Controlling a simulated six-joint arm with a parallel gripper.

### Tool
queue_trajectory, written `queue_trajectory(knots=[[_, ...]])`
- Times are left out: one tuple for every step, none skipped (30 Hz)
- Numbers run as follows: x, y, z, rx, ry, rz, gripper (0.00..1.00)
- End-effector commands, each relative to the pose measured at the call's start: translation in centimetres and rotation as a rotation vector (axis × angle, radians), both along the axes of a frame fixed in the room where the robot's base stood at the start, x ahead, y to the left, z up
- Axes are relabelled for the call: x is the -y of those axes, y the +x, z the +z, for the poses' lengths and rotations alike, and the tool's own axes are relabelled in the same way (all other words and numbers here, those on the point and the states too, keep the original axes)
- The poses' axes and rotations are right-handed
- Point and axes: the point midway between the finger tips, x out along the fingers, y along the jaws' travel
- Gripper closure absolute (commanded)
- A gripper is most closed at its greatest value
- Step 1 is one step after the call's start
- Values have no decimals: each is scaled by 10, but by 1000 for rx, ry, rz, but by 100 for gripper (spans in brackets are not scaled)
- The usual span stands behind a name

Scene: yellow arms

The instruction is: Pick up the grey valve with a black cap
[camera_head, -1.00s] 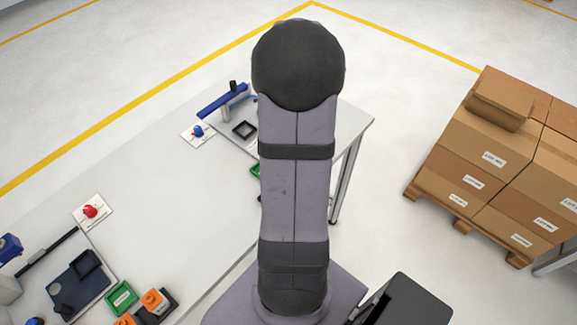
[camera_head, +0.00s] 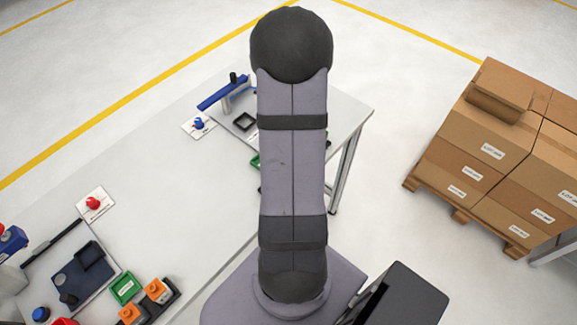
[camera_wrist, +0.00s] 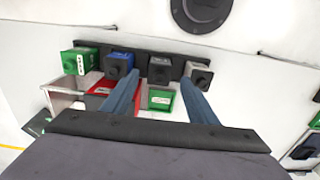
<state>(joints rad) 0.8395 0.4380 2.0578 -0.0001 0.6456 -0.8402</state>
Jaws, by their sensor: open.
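In the wrist view, a row of valves with black caps stands on a dark rack. A light grey valve (camera_wrist: 198,73) is at the right end, beside the tip of my right finger. A darker, brownish-grey valve (camera_wrist: 160,69) shows between the fingertips; its exact colour is hard to tell. A blue valve (camera_wrist: 119,62) and a green valve (camera_wrist: 80,62) stand to the left. My gripper (camera_wrist: 160,77) is open and points at the rack, with nothing held. I cannot tell how far the tips are from the valves. The head view does not show my gripper.
In the head view, the table (camera_head: 185,165) also holds orange valves (camera_head: 155,290), a green bin (camera_head: 124,289) and a red button (camera_head: 93,203). Boxes (camera_head: 490,150) stand at right.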

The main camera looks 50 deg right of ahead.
Motion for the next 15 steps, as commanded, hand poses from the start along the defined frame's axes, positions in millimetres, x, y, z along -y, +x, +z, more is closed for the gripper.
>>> queue_trajectory(knots=[[-1, -1, -2, -4, 4, 0, 47], [-1, -1, -5, -3, 4, 0, 47], [-1, -2, -9, -4, 5, 0, 47], [-1, -2, -11, -4, 4, -1, 47], [0, -2, -14, -4, 5, -1, 47], [0, -2, -18, -4, 5, -1, 47], [0, -2, -21, -4, 5, -1, 47], [0, -2, -24, -4, 5, -1, 47], [0, -2, -30, -3, 4, -1, 47], [0, -2, -33, -4, 4, -1, 47], [0, -1, -35, -3, 3, -1, 47], [0, -1, -39, -3, 3, -1, 47], [0, -1, -41, -3, 3, 0, 47], [1, -1, -43, -2, 2, 0, 47], [1, -1, -44, -1, 1, 0, 47]])
